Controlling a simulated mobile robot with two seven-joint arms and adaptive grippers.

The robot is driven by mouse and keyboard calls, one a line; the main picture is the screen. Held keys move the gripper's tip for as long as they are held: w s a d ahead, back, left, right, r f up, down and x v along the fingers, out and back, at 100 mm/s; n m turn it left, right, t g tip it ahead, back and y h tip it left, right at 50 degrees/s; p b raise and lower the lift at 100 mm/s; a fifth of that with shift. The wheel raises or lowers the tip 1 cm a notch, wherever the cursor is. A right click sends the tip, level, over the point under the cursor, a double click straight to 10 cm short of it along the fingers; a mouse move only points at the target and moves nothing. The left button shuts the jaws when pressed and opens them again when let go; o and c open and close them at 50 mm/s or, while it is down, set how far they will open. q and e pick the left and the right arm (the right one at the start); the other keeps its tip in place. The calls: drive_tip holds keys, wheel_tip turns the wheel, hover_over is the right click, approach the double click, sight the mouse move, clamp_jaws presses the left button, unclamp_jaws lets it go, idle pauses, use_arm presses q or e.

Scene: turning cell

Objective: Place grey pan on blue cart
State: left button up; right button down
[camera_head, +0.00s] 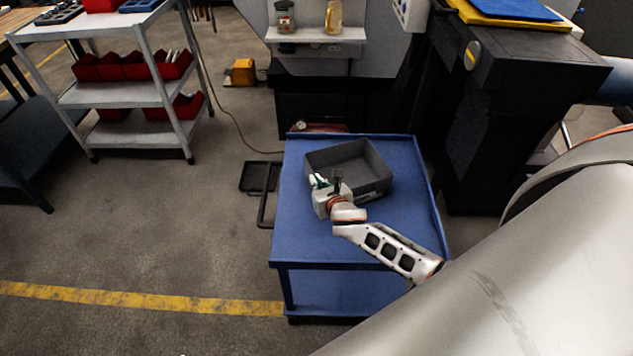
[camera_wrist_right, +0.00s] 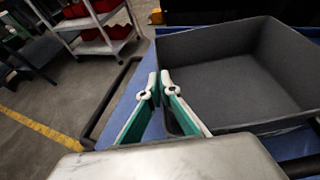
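The grey pan (camera_head: 368,160) is an open rectangular box. It sits on the top shelf of the blue cart (camera_head: 290,240), towards the far side, and looks level. My right gripper (camera_head: 327,181) is at the pan's near left side. In the right wrist view, the gripper's green fingers with pale tips (camera_wrist_right: 159,88) are close together at the left wall of the pan (camera_wrist_right: 240,90), one on each side of it, and look shut on it. The lower part of that wall is hidden behind the fingers. My left gripper is not in view.
The cart's near top is clear, and its handle (camera_head: 264,205) is on the left. A grey shelf rack (camera_head: 120,95) with red bins stands at the upper left. A dark machine (camera_head: 490,130) stands at the right. Open floor lies left of the cart.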

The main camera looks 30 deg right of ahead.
drive_tip(key=c, duration=2.7)
unclamp_jaws()
drive_tip(key=shift+f, duration=0.15)
drive_tip(key=o, duration=0.4)
